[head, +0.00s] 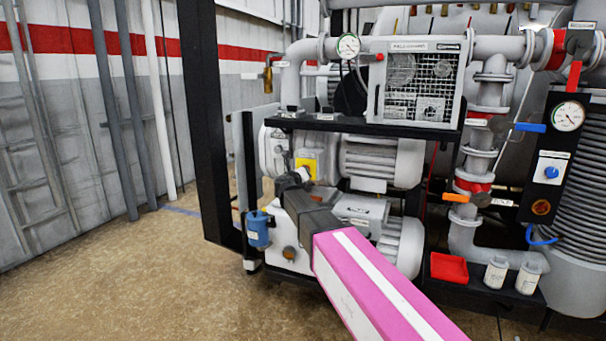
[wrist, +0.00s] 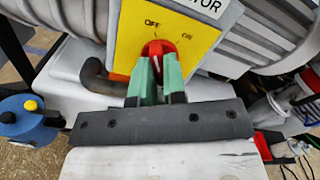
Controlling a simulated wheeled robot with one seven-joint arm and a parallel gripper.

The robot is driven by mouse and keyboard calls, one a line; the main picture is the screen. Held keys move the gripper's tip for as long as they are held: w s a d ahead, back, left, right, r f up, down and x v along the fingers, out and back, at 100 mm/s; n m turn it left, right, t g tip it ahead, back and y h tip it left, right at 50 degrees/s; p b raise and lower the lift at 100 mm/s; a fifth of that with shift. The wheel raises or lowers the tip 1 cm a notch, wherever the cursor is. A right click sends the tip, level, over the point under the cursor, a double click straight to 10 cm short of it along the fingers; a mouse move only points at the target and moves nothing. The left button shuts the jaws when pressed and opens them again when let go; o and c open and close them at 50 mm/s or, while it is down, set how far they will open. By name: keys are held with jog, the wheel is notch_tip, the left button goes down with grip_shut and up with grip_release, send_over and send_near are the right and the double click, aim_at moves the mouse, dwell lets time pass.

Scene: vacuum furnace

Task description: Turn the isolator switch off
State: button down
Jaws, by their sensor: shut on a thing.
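The isolator switch has a yellow plate (wrist: 199,55) marked OFF at upper left and ON at upper right. Its red knob (wrist: 155,48) sits at the plate's middle, and its top edge lies just below the OFF mark. The yellow plate also shows in the head view (head: 308,160) on the front of the pump. My gripper (wrist: 160,75) has green fingertips shut on the red knob from either side. The fingers hide the knob's lower part, so its exact pointing is hard to read. In the head view my gripper (head: 298,178) is at the plate, its tips partly hidden.
A blue canister (head: 257,229) stands left of the switch. A black upright post (head: 205,120) is further left. A caged guard box (head: 420,82) is above. A red tray (head: 449,268) and white jars (head: 496,272) are at lower right. The floor at left is clear.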

jog(key=c, duration=1.2)
grip_release()
jog(key=v, duration=1.1)
jog(key=s+d+f+m+g, duration=0.4)
jog(key=d+f+m+g, duration=0.1)
jog(key=d+f+m, duration=0.45)
jog(key=s+d+f+m+g, duration=0.3)
jog(key=d+f+m+g, duration=0.1)
jog(key=d+f+m, duration=0.6)
jog(key=s+d+f+m+g+y, duration=0.2)
jog(key=s+f+m, duration=0.3)
jog(key=m, duration=0.1)
jog(key=s+d+f+m+g+y, duration=0.2)
jog(key=s+d+f+m+g, duration=0.1)
jog(key=s+f+m, duration=0.2)
jog(key=s+d+f+m+g+y, duration=0.2)
jog(key=s+f+m+g, duration=0.1)
jog(key=s+f+m, duration=0.2)
jog(key=shift+s+d+m, duration=0.2)
jog(key=shift+s+m, duration=0.2)
jog(key=shift+m, duration=0.3)
jog(key=shift+s+d+m, duration=0.2)
jog(key=shift+s+m, duration=0.25)
jog(key=shift+m, duration=0.2)
